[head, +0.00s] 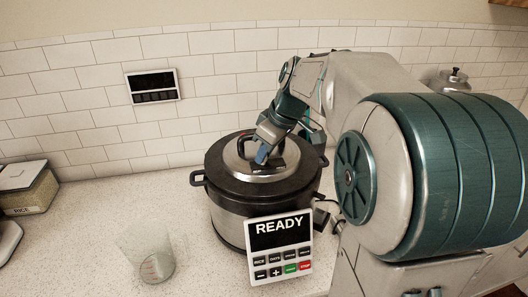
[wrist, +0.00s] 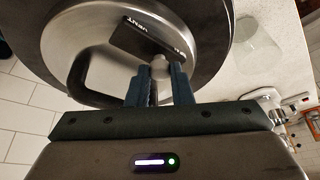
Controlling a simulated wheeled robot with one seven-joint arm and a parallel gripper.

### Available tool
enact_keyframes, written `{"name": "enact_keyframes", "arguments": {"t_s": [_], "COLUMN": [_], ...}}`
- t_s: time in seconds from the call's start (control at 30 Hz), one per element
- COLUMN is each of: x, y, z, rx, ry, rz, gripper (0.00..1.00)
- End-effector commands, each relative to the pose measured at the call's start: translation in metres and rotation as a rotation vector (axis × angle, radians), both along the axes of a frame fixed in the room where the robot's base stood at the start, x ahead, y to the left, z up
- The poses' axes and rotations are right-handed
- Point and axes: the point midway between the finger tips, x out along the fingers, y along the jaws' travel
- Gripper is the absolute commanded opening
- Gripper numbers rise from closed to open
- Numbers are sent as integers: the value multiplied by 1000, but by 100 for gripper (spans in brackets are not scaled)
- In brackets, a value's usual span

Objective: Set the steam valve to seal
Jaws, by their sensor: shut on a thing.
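A steel and black cooker (head: 229,215) stands on the counter, its lid (head: 233,163) on top. Its front panel (head: 282,247) reads READY. My gripper (head: 262,155) reaches down onto the lid from behind. In the wrist view, my gripper (wrist: 158,82) is shut on the small grey steam valve (wrist: 160,68), a finger on each side. A black label plate (wrist: 145,38) lies beside the valve, with VENT legible and another word at its end too small to read surely. The black lid handle (wrist: 92,75) is to the left of the fingers. Which word the valve points to is unclear.
A clear measuring cup (head: 155,262) stands on the counter left of the cooker. A rice container (head: 27,190) is at the far left. A dark wall panel (head: 153,87) hangs on the tiles. The counter between container and cooker is mostly free.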

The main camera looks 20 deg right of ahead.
Motion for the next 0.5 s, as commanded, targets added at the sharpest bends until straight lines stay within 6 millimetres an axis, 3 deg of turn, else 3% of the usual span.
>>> {"name": "enact_keyframes", "arguments": {"t_s": [0.03,0.1,0.5], "x": [0,0,-2], "y": [3,4,-1], "z": [1,1,8], "rx": [5,4,1], "ry": [0,0,-3], "rz": [5,6,2], "gripper": [25,42,42]}}
